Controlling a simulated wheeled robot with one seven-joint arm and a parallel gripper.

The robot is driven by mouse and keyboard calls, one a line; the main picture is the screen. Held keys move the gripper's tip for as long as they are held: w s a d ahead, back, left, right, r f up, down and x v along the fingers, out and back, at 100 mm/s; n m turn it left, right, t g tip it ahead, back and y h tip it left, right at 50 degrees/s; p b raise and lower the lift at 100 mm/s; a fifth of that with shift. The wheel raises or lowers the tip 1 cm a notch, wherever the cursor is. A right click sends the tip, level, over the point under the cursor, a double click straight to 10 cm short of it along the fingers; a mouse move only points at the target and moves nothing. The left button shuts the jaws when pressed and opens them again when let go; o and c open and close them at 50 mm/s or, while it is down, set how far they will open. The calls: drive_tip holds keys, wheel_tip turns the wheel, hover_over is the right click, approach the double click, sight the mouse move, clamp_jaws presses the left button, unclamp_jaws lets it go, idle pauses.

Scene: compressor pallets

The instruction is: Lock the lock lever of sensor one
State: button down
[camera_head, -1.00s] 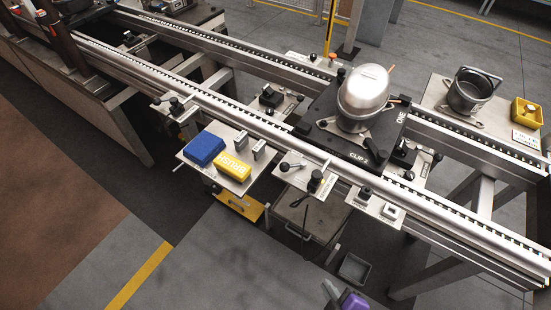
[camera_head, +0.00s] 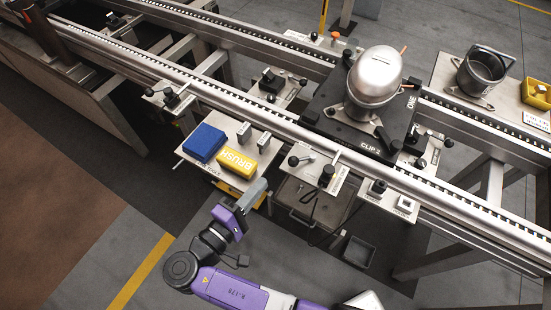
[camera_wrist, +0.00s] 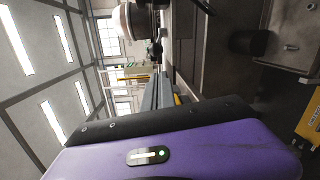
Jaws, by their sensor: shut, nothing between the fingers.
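A steel plate (camera_head: 312,164) on the near side of the rail carries a lever with a black ball knob (camera_head: 293,161) and an upright black knob (camera_head: 326,172). Another lever plate (camera_head: 182,100) sits farther left and one (camera_head: 275,98) lies between the rails. I cannot read which belongs to sensor one, or whether any lever is locked. My gripper (camera_head: 256,190) is shut and empty, low in front of the tool shelf, left of the near lever plate and apart from it. Its grey fingers also show in the wrist view (camera_wrist: 158,92).
A black pallet (camera_head: 330,112) marked ONE and CLIP X bears a silver compressor (camera_head: 374,76). A small button plate (camera_head: 392,199) is to the right. A grey bin (camera_head: 359,252) stands below.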

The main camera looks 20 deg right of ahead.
sight(285, 171)
drive_tip(key=p+x, duration=0.2)
drive_tip(key=x, duration=0.8)
drive_tip(key=shift+r, duration=0.1)
drive_tip(key=shift+s+r+n+t+p, duration=0.15)
drive_tip(key=shift+s+n+t+p, duration=0.2)
drive_tip(key=shift+t+p, duration=0.25)
drive_tip(key=shift+s+n+t+y+p, duration=0.45)
drive_tip(key=shift+n+t+y+p, duration=0.15)
drive_tip(key=shift+y, duration=0.2)
drive_tip(key=shift+s+a, duration=0.1)
drive_tip(key=shift+s, duration=0.45)
drive_tip(key=shift+s+f, duration=0.1)
drive_tip(key=shift+f, duration=0.1)
